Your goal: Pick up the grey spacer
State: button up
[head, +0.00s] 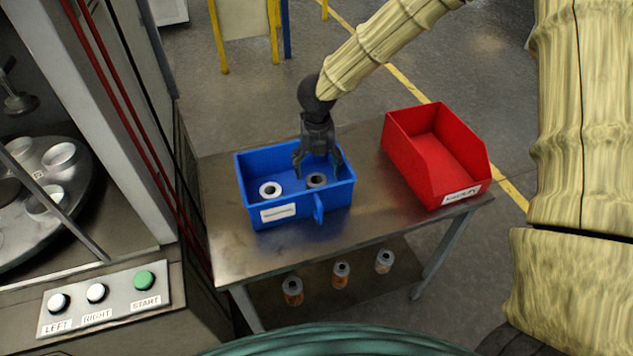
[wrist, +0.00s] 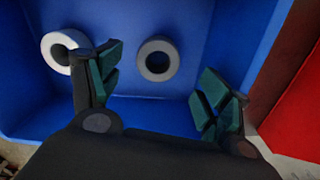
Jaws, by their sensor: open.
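The grey spacer (head: 317,186) is a short ring with a hole. It lies in the right part of the blue bin (head: 279,211). It also shows in the wrist view (wrist: 143,57), hole facing the camera, on the blue floor. My gripper (head: 318,170) is open over the right part of the bin, its fingers reaching down on either side of the spacer in the head view. In the wrist view, the spacer shows between and beyond the parted fingertips (wrist: 160,80). Nothing is held. I cannot tell the exact height of the fingertips over the spacer.
A paler ring (head: 263,191) lies left of the spacer, close to my left finger in the wrist view (wrist: 49,50). A red bin (head: 415,165) stands to the right on the metal table (head: 365,223). Several cartridges (head: 341,276) stand on the lower shelf.

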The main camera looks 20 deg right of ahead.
aim_at(316, 180)
notch_tip(316, 180, down, 3)
jog(key=shift+w+a+f+p, duration=0.1)
jog(key=shift+a+f+p, duration=0.1)
jog(key=shift+p, duration=0.2)
jog(key=shift+f, duration=0.35)
jog(key=c, duration=1.1)
